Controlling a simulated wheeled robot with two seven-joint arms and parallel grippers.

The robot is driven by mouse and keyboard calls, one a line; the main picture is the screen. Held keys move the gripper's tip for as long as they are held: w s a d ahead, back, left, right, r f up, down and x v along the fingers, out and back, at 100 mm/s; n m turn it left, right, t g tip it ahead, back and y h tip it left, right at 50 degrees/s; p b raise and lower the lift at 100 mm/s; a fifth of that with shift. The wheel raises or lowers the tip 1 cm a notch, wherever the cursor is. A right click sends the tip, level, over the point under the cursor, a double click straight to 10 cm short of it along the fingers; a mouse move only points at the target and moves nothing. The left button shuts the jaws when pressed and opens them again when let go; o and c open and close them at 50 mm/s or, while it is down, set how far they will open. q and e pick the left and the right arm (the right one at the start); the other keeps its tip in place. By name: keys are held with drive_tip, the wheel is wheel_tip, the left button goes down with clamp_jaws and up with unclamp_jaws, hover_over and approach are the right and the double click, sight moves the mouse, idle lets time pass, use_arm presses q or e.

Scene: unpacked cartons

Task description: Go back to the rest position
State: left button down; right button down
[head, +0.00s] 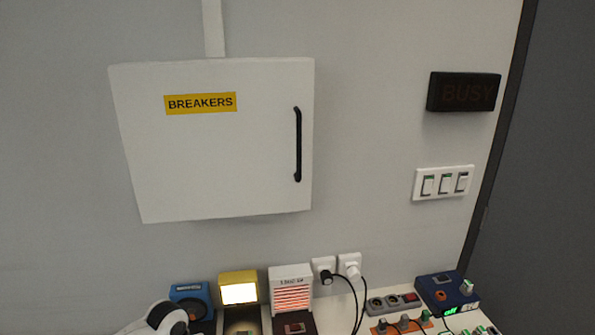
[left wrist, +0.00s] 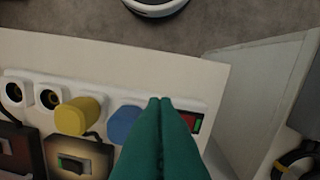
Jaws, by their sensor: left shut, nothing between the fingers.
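My left gripper (left wrist: 160,100) shows in the left wrist view as two green fingers pressed together, shut and empty. It is over the white table near a white power strip (left wrist: 88,97). The fingers hide part of the strip, between a blue plug (left wrist: 124,124) and the red and green switch (left wrist: 194,122). I cannot tell whether they touch it. In the head view a white and black part of my arm shows at the bottom left edge; the gripper itself is not visible there. My right gripper is in neither view.
A closed breaker cabinet (head: 220,150) projects from the wall. Below it, a blue device (head: 190,297), a lit yellow lamp (head: 239,290), a glowing heater (head: 291,290) and corded plugs (head: 349,265) crowd the table's back. A yellow plug (left wrist: 80,115) stands up from the strip.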

use_arm(q)
drive_tip(key=s+d+f+n+t+h, duration=0.1)
drive_tip(key=s+d+f+n+h, duration=0.1)
drive_tip(key=s+d+n, duration=1)
drive_tip(key=s+a+r+n+t+y, duration=0.1)
drive_tip(key=s+a+r+n, duration=0.2)
drive_tip(key=s+n, duration=0.45)
drive_tip(key=s+a+r+n+t+y, duration=0.1)
drive_tip(key=s+a+r+n, duration=0.3)
drive_tip(key=n, duration=0.6)
wheel_tip(320, 180, down, 31)
drive_tip(key=s+d+g+b, duration=0.1)
drive_tip(key=s+d+b, duration=0.1)
drive_tip(key=s, duration=0.1)
drive_tip(key=s+a+f+g+b, duration=0.1)
drive_tip(key=s+a+f, duration=0.2)
drive_tip(key=s+f, duration=1.2)
drive_tip(key=shift+s+f, duration=0.2)
drive_tip(key=shift+f, duration=0.25)
